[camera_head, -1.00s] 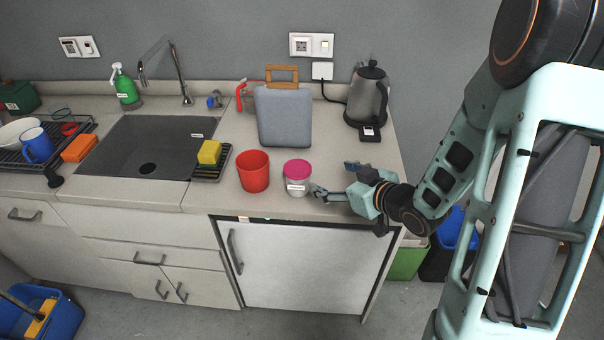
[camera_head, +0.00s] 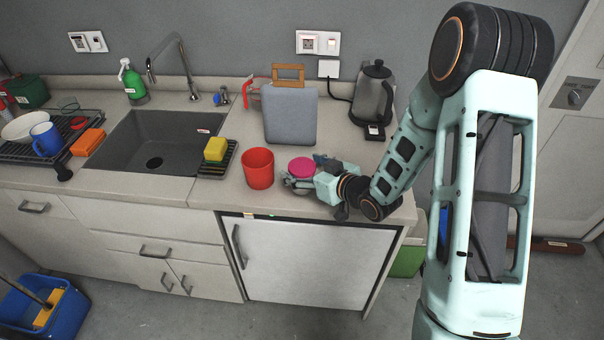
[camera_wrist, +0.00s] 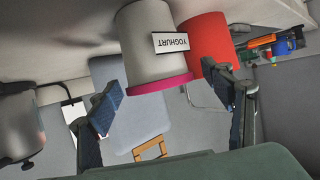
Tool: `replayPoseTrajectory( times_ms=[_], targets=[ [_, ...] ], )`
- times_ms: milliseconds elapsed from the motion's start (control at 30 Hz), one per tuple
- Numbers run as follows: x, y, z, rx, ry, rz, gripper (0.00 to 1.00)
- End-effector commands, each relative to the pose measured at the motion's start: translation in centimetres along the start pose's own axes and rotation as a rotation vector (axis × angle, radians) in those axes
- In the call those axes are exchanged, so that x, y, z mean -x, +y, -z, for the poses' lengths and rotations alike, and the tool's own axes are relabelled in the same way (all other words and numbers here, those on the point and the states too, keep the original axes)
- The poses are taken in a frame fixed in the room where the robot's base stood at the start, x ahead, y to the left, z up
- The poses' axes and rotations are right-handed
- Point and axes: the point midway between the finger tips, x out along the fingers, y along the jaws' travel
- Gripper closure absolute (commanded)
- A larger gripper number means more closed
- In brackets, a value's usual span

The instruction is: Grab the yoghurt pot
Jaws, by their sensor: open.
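The yoghurt pot is a light grey tub with a pink lid (camera_head: 301,167). It stands on the counter near the front edge, to the right of a red cup (camera_head: 258,168). In the wrist view the picture is upside down, and the pot (camera_wrist: 150,38) shows its YOGHURT label. My gripper (camera_head: 306,178) is at the pot from the right, and its body and fingers hide part of the pot's side. In the wrist view my gripper (camera_wrist: 172,100) is open, with one finger on each side of the pot. I cannot tell whether either finger touches it.
The red cup stands close to the pot, near one finger in the wrist view. A grey cutting board (camera_head: 290,115) with a wooden handle stands behind. A kettle (camera_head: 373,95) is at the back right. A yellow sponge (camera_head: 215,149) lies on a black rack to the left.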

Motion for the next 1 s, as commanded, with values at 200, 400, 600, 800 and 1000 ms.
replayPoseTrajectory(
  times_ms=[200,400,600,800,1000],
  targets=[
    [-0.57,0.03,-0.03,0.001,0.0,-0.001,0.26],
    [-0.55,0.03,-0.04,0.001,0.0,-0.001,0.37],
    [-0.53,0.03,-0.04,0.001,0.0,-0.001,0.59],
    [-0.53,0.04,0.06,0.002,0.002,-0.001,0.78],
    [-0.53,0.04,0.1,0.002,0.002,-0.001,0.78]
  ],
)
